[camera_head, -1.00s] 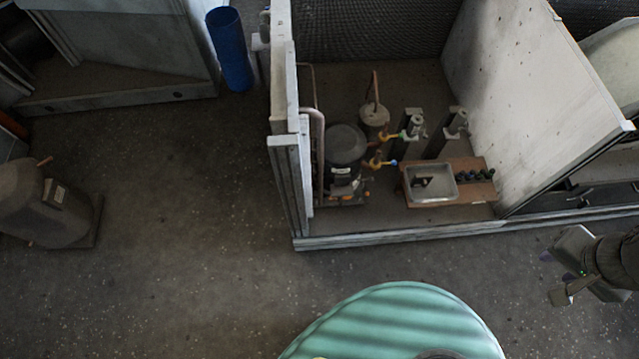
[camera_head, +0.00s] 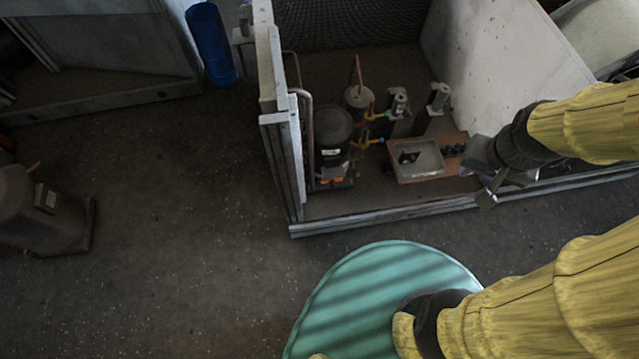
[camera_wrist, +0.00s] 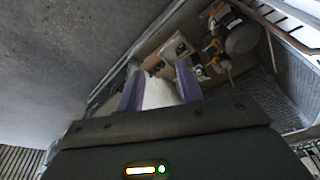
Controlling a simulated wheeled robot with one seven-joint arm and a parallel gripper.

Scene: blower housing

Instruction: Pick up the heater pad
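A shallow metal tray (camera_head: 432,171) sits on a brown board (camera_head: 452,144) inside the open housing. A small dark piece (camera_head: 408,157) lies in the tray; I cannot tell for sure whether it is the heater pad. My gripper (camera_head: 478,182) is over the housing's front edge, just right of the tray and apart from it. In the wrist view, my gripper's two purple fingers (camera_wrist: 160,92) are spread with nothing held between them. The tray (camera_wrist: 178,48) shows beyond the fingertips.
A row of black knobs (camera_head: 453,150) is on the board beside the tray. A black compressor (camera_head: 332,140), pipes and two grey valve posts (camera_head: 438,100) stand behind. A pale slanted panel (camera_head: 490,55) bounds the right. Open floor (camera_head: 170,200) lies left.

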